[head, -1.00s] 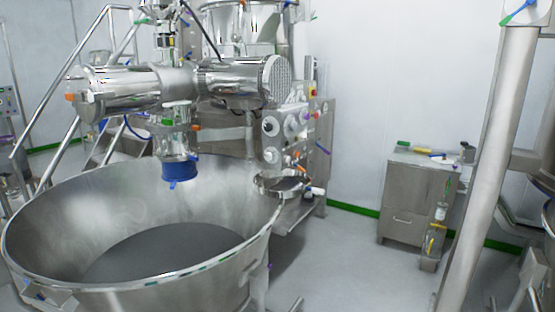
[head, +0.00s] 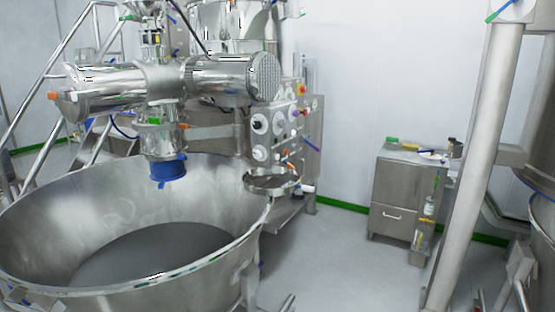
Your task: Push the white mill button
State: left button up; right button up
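The mill (head: 165,85) is a shiny steel machine with a horizontal cylinder, standing behind a large steel bowl. Its control panel (head: 280,130) faces forward at the right side of the machine and carries several round dials and small coloured buttons. A red button (head: 301,88) sits near its top right. The panel is too small here to tell which control is the white mill button. Neither of my grippers is in view.
The big bowl (head: 250,245) fills the lower left. A steel cabinet (head: 395,195) with small items on top stands at the right by the wall. A thick steel post (head: 478,170) rises at the right. The grey floor (head: 335,260) between bowl and cabinet is clear.

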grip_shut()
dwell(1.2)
